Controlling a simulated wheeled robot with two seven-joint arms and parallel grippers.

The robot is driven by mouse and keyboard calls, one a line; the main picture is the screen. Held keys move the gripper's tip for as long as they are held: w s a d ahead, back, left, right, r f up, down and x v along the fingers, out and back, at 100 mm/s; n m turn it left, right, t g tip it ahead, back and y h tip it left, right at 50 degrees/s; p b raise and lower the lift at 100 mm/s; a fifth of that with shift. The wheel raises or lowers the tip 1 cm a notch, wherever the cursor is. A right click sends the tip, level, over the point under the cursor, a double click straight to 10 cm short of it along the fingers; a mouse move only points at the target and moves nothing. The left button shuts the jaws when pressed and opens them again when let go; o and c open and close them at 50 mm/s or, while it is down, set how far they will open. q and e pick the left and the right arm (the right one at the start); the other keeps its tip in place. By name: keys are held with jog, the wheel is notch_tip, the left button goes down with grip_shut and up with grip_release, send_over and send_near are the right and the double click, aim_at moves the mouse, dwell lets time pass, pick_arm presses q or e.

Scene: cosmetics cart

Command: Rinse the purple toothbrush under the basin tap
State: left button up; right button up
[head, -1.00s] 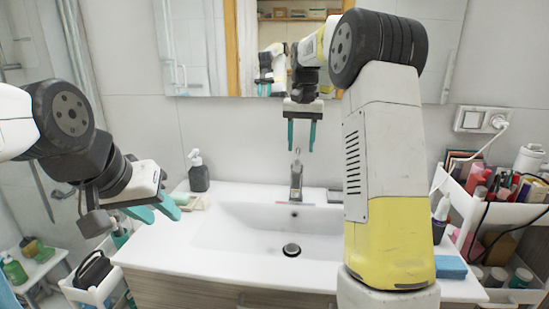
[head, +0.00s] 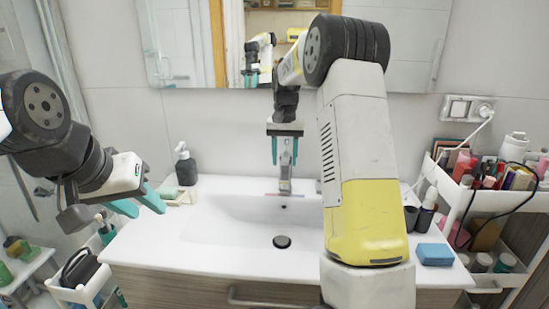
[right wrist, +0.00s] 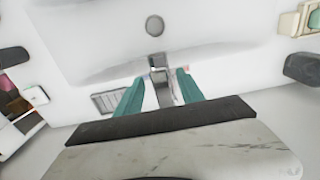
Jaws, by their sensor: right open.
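The white basin (head: 225,225) is set in the counter, with its chrome tap (head: 286,180) at the back and a dark drain (head: 282,242). My right gripper (head: 284,158) is open and empty, pointing down with its teal fingers either side of the tap's line of sight. In the right wrist view the tap (right wrist: 160,88) shows between the fingers; I cannot tell whether they touch it. My left gripper (head: 138,203) is open and empty above the counter's left end. A thin pinkish strip lies at the tap's base; I cannot tell whether it is the purple toothbrush, which I cannot otherwise identify.
A black soap dispenser (head: 186,165) stands at the back left of the counter. A blue sponge (head: 434,254) and dark cups stand at the right. A crowded white cart (head: 485,200) is right of the counter. A mirror hangs behind. The counter's front left is clear.

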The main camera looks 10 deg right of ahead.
grip_shut()
dwell(1.3)
